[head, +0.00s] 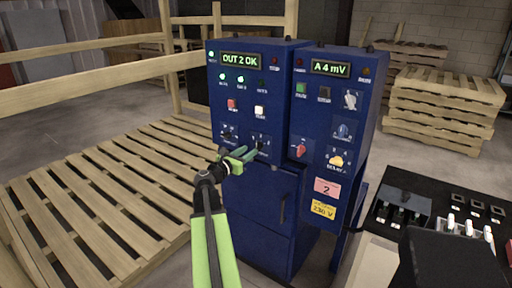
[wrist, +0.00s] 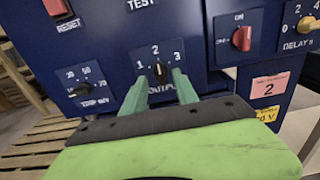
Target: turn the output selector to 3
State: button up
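The output selector (wrist: 160,70) is a small black knob on the blue cabinet front, with 1, 2 and 3 marked around it. Its pointer looks to be up at 2. In the head view the selector (head: 261,143) sits low on the left cabinet, just right of my gripper. The display (head: 240,60) reads "OUT 2 OK". My gripper (head: 238,156) has green fingers and reaches up to the panel. In the wrist view my gripper (wrist: 160,84) is open, one finger on each side of the knob, with gaps visible. Finger contact cannot be told.
A temperature knob (wrist: 84,88) is left of the selector; a red switch (wrist: 242,38) and yellow delay knob (wrist: 306,24) are right. A red reset button (head: 232,104) and white test button (head: 259,111) sit above. A cabinet door (head: 262,205) with a handle lies below.

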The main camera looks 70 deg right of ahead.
aim_at(257, 145)
jog(key=x, duration=0.6)
